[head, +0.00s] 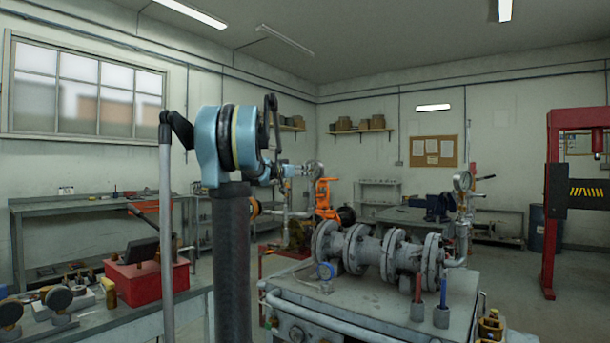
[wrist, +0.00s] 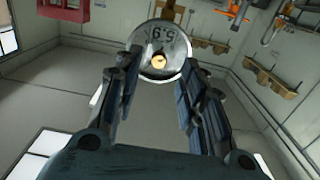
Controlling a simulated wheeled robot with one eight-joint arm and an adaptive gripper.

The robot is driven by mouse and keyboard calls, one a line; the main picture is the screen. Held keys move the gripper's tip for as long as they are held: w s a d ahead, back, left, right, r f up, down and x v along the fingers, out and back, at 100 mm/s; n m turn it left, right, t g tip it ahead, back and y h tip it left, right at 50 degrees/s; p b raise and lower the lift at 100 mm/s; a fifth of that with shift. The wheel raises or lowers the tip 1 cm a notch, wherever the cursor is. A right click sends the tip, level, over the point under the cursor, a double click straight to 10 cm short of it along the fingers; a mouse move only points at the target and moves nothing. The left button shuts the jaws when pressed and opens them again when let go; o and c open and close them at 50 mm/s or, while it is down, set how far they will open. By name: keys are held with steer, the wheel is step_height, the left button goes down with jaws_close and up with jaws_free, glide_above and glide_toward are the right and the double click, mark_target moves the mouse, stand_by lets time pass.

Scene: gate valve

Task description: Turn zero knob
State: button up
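In the wrist view a round silver disc (wrist: 150,42) with upside-down dark markings like "5.9" lies between the fingertips of my gripper (wrist: 162,66). My gripper is open, with one finger on either side of the disc, and nothing is gripped. Whether the fingers touch the rim is unclear.
A grey flanged pipe assembly (head: 378,252) lies on a metal bench (head: 365,312) at right, with another gauge (head: 462,181) on a riser. A red toolbox (head: 140,283) is at left. An orange machine (head: 324,203) stands behind. Open floor shows at the right.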

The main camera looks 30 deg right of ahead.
steer(key=shift+x, duration=2.55)
jaws_close()
